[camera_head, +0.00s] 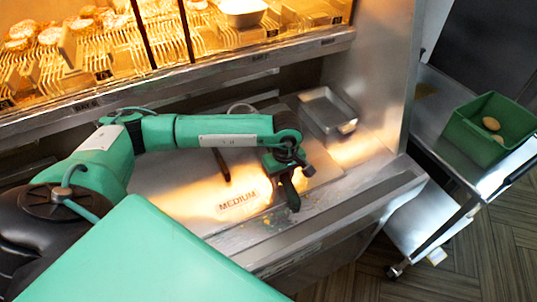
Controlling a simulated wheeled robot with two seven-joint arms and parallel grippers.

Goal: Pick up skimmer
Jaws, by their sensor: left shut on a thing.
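My left gripper (286,188) is low over the right part of the metal work surface, beyond the word MEDIUM. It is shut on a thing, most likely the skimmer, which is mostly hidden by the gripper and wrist. A thin dark stick (222,165) lies on the surface to the left of the gripper; I cannot tell what it belongs to. A grey wire loop (241,107) shows just behind my left forearm. I cannot tell whether loop and stick are joined. My right gripper is not in view.
A metal pan (327,111) stands at the back right of the work surface. Above is a lit heated shelf (240,67) with wire racks and food. A green bin (470,137) with round items sits on a cart (432,120) at right. Crumbs lie near the front edge.

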